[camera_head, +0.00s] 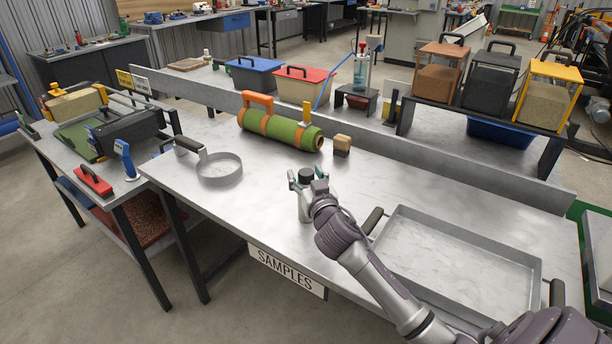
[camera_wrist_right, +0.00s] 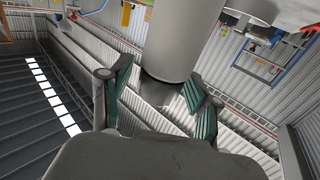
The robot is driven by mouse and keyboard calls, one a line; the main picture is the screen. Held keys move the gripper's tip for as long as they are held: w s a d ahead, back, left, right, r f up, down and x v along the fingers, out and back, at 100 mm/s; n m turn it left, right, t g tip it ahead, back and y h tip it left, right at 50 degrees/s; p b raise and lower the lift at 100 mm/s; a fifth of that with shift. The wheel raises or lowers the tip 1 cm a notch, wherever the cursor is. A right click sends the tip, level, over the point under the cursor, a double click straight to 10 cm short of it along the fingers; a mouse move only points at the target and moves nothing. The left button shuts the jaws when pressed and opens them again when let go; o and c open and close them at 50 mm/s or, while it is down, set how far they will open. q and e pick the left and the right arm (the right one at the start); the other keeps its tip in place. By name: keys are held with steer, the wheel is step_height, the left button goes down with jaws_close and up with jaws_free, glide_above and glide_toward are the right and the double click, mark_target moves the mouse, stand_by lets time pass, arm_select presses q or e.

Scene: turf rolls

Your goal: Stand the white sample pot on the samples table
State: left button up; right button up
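The white sample pot (camera_head: 304,207) has a black lid (camera_head: 306,174) and is upright at the middle of the samples table (camera_head: 240,210). I cannot tell whether its base touches the top. In the right wrist view the pot (camera_wrist_right: 183,40) shows as a grey cylinder between the fingers (camera_wrist_right: 160,85). The contact is partly hidden. My left gripper is not in view.
A shallow metal tray (camera_head: 400,213) lies to the right, close to my right arm. Bare tabletop surrounds the pot.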

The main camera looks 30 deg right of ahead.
steer(key=shift+r, duration=0.1)
steer(key=shift+s+a, duration=0.1)
steer(key=shift+s, duration=0.1)
steer(key=b+v, duration=0.1)
steer(key=v, duration=1)
steer(key=shift+s+b, duration=0.3)
